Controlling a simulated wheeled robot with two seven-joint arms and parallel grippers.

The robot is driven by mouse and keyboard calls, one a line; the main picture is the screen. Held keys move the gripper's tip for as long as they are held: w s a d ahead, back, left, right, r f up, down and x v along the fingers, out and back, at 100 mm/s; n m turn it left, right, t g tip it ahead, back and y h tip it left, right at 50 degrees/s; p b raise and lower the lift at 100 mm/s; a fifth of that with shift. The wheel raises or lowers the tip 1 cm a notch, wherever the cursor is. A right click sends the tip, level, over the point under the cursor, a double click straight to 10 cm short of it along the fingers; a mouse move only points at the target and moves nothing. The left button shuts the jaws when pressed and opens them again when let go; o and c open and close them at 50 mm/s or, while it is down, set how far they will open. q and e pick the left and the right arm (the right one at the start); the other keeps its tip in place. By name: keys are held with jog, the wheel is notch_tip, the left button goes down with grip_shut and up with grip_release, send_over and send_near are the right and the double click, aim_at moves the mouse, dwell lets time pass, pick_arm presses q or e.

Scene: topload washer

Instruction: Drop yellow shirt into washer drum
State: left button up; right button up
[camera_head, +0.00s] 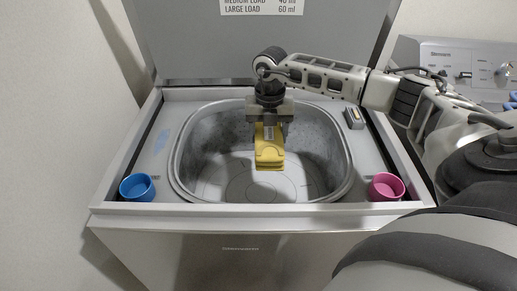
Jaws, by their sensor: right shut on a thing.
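The yellow shirt (269,158) is a small folded bundle hanging from my right gripper (268,122). My right gripper points down over the open washer drum (206,176) and is shut on the shirt's upper part. The shirt is seen against the grey inside of the drum, near its middle. I cannot tell exactly how deep the shirt hangs. The part of the shirt between the fingers is hidden. My left gripper is not in view.
The washer's lid (190,45) stands raised at the back. A blue cup (137,187) sits on the left front corner of the washer top, a pink cup (386,187) on the right front corner. A small grey item (353,118) lies right of the drum. A control panel (465,70) stands at right.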

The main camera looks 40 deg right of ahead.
jog(key=o, duration=1.2)
jog(key=shift+c, duration=0.2)
notch_tip(320, 180, up, 16)
jog(key=b, duration=0.1)
